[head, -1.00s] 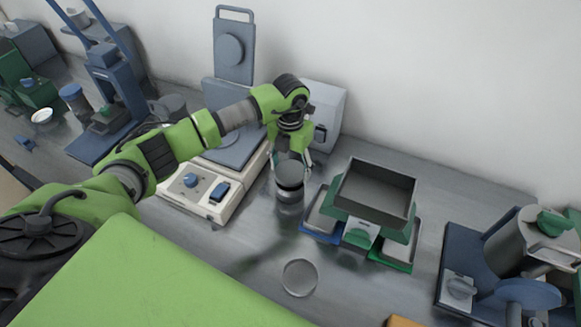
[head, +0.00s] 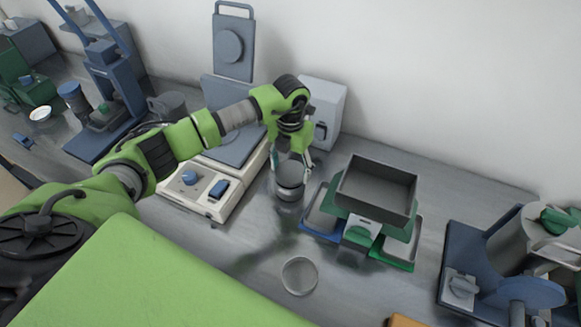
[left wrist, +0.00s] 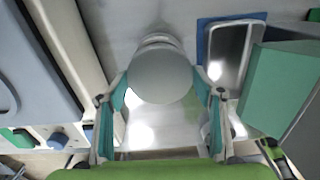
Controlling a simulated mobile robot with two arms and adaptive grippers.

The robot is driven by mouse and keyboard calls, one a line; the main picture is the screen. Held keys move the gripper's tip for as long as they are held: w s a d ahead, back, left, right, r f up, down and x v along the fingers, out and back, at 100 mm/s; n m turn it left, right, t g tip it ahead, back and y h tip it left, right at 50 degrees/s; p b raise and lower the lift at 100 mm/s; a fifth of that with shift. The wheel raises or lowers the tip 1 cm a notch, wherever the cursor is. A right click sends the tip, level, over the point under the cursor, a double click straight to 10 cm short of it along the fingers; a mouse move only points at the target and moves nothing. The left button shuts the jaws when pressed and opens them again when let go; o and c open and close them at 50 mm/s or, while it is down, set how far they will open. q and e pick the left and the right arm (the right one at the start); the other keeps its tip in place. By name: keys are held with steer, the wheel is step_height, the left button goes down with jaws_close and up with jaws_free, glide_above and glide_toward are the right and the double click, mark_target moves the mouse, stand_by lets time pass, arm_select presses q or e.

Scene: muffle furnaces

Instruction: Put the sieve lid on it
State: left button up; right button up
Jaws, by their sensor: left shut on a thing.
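My left gripper (head: 291,166) points down and is shut on a grey round, flat-topped piece (left wrist: 160,76), which looks like the sieve lid. In the left wrist view the piece sits between the two fingers. The metal cylindrical sieve (head: 289,192) stands upright on the bench directly below it. The sieve's ringed far side (left wrist: 158,39) shows past the disc in the left wrist view. I cannot tell whether the held piece touches the sieve. A flat grey disc with a pale rim (head: 299,276) lies on the bench in front. My right gripper is not in view.
A white scale-like device (head: 205,196) stands just left of the sieve. A green stand with a grey open tray (head: 376,190) and flat side trays is close on the right. A blue-based machine (head: 520,270) is further right. Bench between sieve and flat disc is clear.

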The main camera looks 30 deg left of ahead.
arm_select(q)
steer(key=shift+f+b, duration=0.4)
stand_by(0.3)
steer(key=o, duration=1.7)
steer(key=shift+r, duration=0.15)
steer(key=shift+r+p, duration=2.25)
steer(key=shift+r, duration=1.15)
steer(key=shift+f, duration=0.1)
